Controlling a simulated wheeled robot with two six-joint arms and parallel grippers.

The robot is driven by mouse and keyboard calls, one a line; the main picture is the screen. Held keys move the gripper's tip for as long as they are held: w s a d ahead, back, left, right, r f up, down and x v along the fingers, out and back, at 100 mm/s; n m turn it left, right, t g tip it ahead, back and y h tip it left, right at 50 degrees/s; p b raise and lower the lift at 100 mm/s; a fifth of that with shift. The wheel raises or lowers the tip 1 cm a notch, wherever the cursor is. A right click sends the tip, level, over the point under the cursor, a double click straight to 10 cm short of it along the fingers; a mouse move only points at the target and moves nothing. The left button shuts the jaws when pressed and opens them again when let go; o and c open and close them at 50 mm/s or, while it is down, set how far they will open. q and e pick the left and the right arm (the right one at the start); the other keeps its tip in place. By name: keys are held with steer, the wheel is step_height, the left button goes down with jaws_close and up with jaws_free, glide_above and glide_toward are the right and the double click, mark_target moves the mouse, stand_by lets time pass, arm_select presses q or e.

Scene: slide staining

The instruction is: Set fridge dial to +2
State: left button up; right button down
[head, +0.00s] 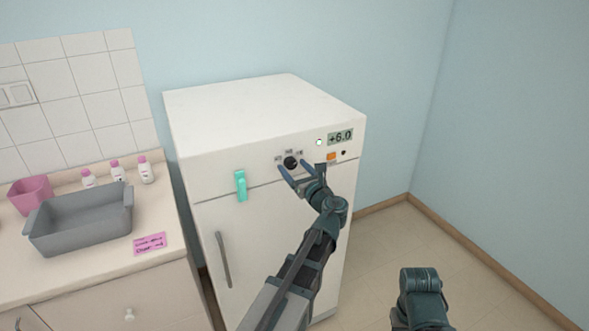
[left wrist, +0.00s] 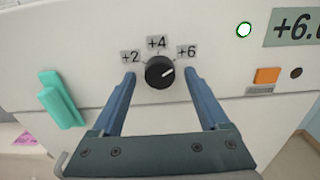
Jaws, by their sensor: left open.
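The white fridge (head: 255,115) stands against the blue wall. Its black dial (head: 290,162) is on the upper front panel; in the left wrist view the dial (left wrist: 160,72) has labels +2 (left wrist: 130,57), +4 (left wrist: 157,43) and +6 (left wrist: 186,51) around it. The white mark on the dial points up and right, toward +6. The display (head: 340,137) reads +6.0. My left gripper (head: 290,172) is open in front of the dial; in the left wrist view its fingers (left wrist: 160,82) lie on either side of the dial, apart from it. My right gripper is not visible; only part of that arm shows.
A teal clip-like piece (head: 241,186) sits on the fridge front, left of the dial. An orange square (head: 331,156) is right of the dial. A counter at left holds a grey tub (head: 80,230), a pink container (head: 31,194) and several bottles. The floor right of the fridge is clear.

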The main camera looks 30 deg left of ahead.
arm_select(q)
jaws_close()
stand_by(0.4)
steer(key=n, duration=0.5)
steer(key=shift+n, duration=0.3)
steer(key=n, duration=1.2)
steer(key=shift+d+n, duration=0.1)
steer(key=shift+n, duration=0.2)
steer(key=n, duration=0.5)
steer(key=shift+r+n, duration=0.1)
steer(key=shift+n, duration=0.2)
